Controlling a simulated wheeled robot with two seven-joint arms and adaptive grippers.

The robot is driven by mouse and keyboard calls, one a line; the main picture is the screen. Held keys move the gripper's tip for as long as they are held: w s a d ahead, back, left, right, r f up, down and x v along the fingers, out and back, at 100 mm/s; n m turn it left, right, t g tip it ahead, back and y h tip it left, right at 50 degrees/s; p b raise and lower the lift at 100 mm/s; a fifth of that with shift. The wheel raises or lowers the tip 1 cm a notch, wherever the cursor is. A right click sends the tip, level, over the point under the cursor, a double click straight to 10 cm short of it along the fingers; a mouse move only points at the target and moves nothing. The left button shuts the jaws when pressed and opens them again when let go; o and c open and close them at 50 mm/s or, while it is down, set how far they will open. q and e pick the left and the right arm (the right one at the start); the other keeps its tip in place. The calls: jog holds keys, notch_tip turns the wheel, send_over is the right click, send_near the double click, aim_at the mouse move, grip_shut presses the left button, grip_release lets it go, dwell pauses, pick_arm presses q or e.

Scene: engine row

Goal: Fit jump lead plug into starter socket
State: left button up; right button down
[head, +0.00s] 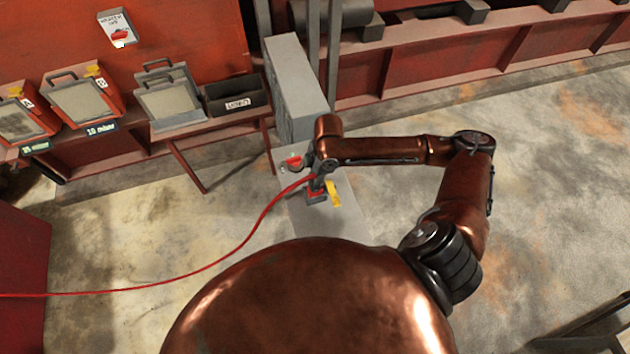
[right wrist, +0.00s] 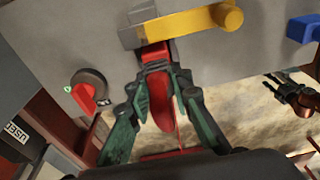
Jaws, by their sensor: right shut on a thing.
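My right gripper (head: 317,187) reaches down over a grey panel (head: 325,222) in the head view. In the right wrist view its green-sided fingers (right wrist: 162,75) are shut on the red jump lead plug (right wrist: 160,100). The plug's front end meets or nearly meets the panel below a grey block with a yellow handle (right wrist: 205,21); the handle also shows in the head view (head: 334,194). I cannot tell whether the plug is inside the starter socket, since the fingers and block hide the opening. A dark claw with copper parts (right wrist: 293,95), seemingly my left gripper, is small at right.
A red rotary switch (right wrist: 86,98) sits left of the plug and a blue part (right wrist: 304,28) at the right. The red lead (head: 200,272) runs to the left edge. A grey cabinet (head: 296,90) and a shelf with a dark bin (head: 236,97) stand behind.

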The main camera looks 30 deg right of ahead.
jog(key=c, duration=1.7)
grip_release()
jog(key=shift+f, duration=0.1)
jog(key=shift+c, duration=0.2)
notch_tip(320, 180, up, 12)
jog(key=d, duration=0.1)
jog(key=shift+s+d, duration=0.2)
jog(key=shift+d, duration=0.15)
